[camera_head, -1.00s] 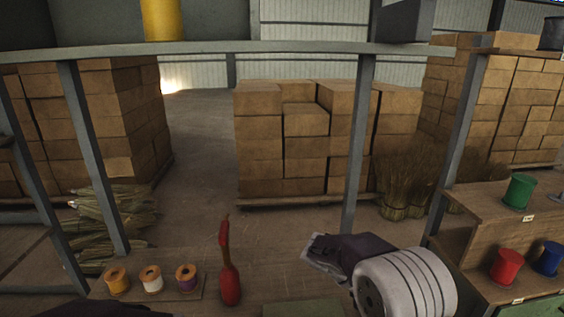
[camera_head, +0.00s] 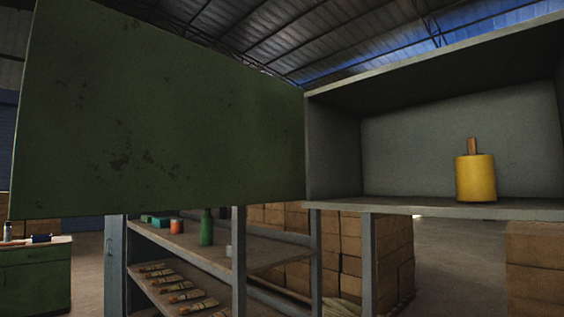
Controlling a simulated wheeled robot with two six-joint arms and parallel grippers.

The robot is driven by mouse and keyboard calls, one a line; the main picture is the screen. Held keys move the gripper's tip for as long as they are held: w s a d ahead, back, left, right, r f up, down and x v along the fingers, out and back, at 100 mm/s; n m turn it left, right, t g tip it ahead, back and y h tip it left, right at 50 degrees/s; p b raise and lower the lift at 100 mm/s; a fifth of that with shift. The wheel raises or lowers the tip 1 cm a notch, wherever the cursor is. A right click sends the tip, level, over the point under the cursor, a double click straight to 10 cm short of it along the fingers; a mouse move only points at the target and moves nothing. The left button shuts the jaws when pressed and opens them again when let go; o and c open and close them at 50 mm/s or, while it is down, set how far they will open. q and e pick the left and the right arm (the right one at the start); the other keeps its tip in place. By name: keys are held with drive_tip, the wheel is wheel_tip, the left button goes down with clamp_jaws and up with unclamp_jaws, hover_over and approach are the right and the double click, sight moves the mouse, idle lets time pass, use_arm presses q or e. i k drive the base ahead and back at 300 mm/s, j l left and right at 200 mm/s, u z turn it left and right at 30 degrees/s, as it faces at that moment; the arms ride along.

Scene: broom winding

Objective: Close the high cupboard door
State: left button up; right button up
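The green, stained cupboard door (camera_head: 165,115) hangs wide open at the left of the view. It is joined at its right edge to the grey high cupboard (camera_head: 332,150). The cupboard's front stands open, and a yellow spool (camera_head: 475,178) with a wooden core sits upright on its floor. Neither of my grippers is in view now, so I cannot tell where they are relative to the door.
Below the door, a grey shelf rack (camera_head: 239,250) holds a green bottle (camera_head: 206,228) and several brushes (camera_head: 180,297). A green cabinet (camera_head: 35,280) stands at far left. Stacked boxes (camera_head: 535,255) stand behind at right, with bare floor (camera_head: 455,260) between stacks.

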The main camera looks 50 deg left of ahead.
sight(119, 114)
drive_tip(key=k+j, duration=0.1)
drive_tip(key=j, duration=0.3)
drive_tip(key=k+j+z, duration=0.1)
drive_tip(key=j, duration=0.25)
drive_tip(key=k+j, duration=0.2)
drive_tip(key=j, duration=0.2)
drive_tip(key=k+j, duration=0.1)
drive_tip(key=j, duration=0.25)
drive_tip(key=k+j+z, duration=0.1)
drive_tip(key=j, duration=0.3)
drive_tip(key=k+j, duration=0.2)
drive_tip(key=j, duration=0.15)
drive_tip(key=k+j+z, duration=0.1)
drive_tip(key=j, duration=0.65)
